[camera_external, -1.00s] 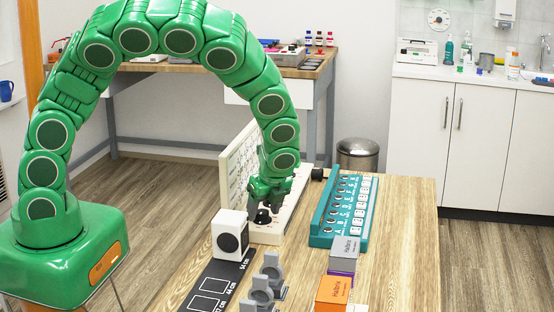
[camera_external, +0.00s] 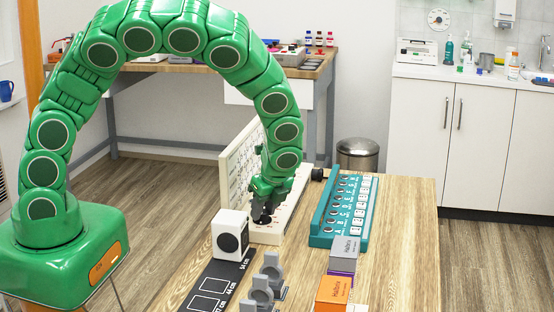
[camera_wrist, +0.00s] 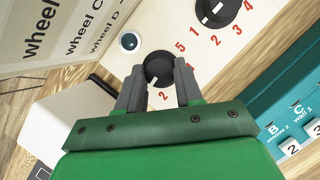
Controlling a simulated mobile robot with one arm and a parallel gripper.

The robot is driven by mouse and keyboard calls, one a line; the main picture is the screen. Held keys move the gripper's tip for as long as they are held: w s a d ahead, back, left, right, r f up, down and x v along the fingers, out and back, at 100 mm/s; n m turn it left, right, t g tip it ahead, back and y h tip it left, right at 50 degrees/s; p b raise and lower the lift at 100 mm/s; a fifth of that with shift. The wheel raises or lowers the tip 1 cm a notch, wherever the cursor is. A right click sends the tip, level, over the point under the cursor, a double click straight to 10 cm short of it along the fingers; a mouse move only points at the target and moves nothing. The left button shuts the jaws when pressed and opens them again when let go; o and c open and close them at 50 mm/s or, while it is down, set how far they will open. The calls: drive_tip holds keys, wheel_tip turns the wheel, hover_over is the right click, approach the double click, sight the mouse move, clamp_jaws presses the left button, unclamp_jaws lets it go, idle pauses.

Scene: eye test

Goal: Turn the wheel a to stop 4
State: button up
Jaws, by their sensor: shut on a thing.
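A cream panel (camera_external: 292,215) stands on the wooden table, with an upright back board and a flat base carrying black wheels. My gripper (camera_wrist: 160,72) is shut on the sides of the nearest wheel (camera_wrist: 157,66), a round black knob with a white pointer mark. Its mark faces the lower left in the wrist view. Red numbers stand around it; 5 and 2 show, and my fingers hide others. The letter of this wheel is not readable. In the external view my gripper (camera_external: 262,208) is low over the panel's near end.
Another black wheel (camera_wrist: 216,10) sits beyond the held one. A white box (camera_external: 230,234) with a black round face stands close to the panel's near end. A teal labelled rack (camera_external: 322,238) is to the right. Grey holders and boxes stand in front.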

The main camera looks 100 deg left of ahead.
drive_tip(key=n+h, duration=0.1)
drive_tip(key=n, duration=0.2)
drive_tip(key=n+h, duration=0.1)
drive_tip(key=n, duration=0.2)
drive_tip(key=shift+w+a+g, duration=0.15)
drive_tip(key=shift+a+g, duration=0.05)
drive_tip(key=shift+g, duration=0.2)
drive_tip(key=n+h, duration=0.1)
drive_tip(key=n, duration=0.2)
drive_tip(key=shift+a+f+n+h, duration=0.1)
drive_tip(key=shift+n+h, duration=0.2)
drive_tip(key=n+h, duration=0.1)
drive_tip(key=n, duration=0.2)
drive_tip(key=shift+a+n, duration=0.15)
drive_tip(key=shift+n, duration=0.25)
drive_tip(key=n, duration=0.2)
drive_tip(key=n+t+h, duration=0.1)
drive_tip(key=n, duration=0.1)
drive_tip(key=n+t+h, duration=0.1)
drive_tip(key=n, duration=0.1)
drive_tip(key=shift+s+a, duration=0.1)
drive_tip(key=shift+s, duration=0.2)
drive_tip(key=n+t, duration=0.1)
drive_tip(key=n, duration=0.2)
drive_tip(key=n+t, duration=0.1)
drive_tip(key=n, duration=0.1)
drive_tip(key=shift+s+a+n+h, duration=0.1)
drive_tip(key=shift+s+n+h, duration=0.05)
drive_tip(key=shift+n+h, duration=0.2)
